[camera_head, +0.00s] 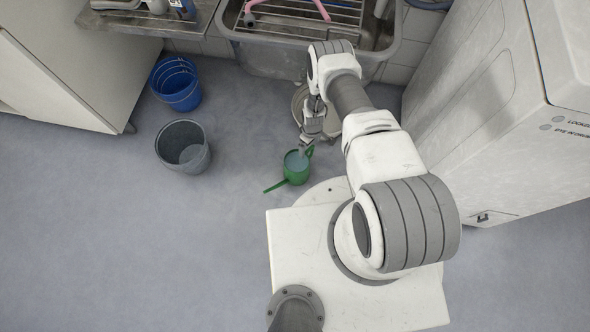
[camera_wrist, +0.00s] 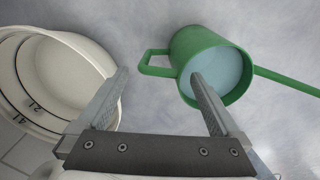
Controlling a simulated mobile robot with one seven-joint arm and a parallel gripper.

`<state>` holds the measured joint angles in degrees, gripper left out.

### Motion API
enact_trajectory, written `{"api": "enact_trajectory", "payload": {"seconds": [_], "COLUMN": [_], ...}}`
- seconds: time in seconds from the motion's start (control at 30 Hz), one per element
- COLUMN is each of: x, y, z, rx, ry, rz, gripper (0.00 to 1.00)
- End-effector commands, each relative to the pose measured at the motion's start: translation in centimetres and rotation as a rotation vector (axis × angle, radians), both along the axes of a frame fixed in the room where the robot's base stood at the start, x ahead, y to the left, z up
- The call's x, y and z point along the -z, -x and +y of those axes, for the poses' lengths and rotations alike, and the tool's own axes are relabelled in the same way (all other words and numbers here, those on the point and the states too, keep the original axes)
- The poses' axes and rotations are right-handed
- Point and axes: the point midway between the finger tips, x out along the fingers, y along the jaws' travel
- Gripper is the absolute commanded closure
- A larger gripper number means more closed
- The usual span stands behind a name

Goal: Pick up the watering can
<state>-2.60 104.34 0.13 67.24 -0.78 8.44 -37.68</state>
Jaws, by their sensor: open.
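The green watering can (camera_head: 297,167) stands on the grey floor in front of my base, with its long spout pointing to the lower left in the head view. In the wrist view the watering can (camera_wrist: 202,49) is at the upper right, with its handle on the left and its spout on the right. Its inside looks pale blue. My gripper (camera_head: 308,146) hangs just above the can's far side. In the wrist view my gripper (camera_wrist: 158,72) is open and empty. Its right finger overlaps the can's opening; I cannot tell whether they touch.
A white bucket with number marks (camera_wrist: 62,80) stands left of my gripper in the wrist view. A grey bucket (camera_head: 183,148) and a blue bucket (camera_head: 176,84) stand to the left in the head view. A sink (camera_head: 270,58) is behind, and a white machine (camera_head: 490,100) is at right.

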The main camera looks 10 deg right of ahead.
Motion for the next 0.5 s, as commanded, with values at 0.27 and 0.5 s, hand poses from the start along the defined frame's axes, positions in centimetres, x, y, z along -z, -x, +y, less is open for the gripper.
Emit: {"api": "enact_trajectory", "payload": {"seconds": [0.27,0.5], "x": [3.4,5.3], "y": [-0.2,-0.3], "z": [-0.1,-0.1], "rx": [-0.001,-0.001], "ry": [0.001,-0.001], "rz": [0.001,-0.001], "gripper": [0.00,0.00]}}
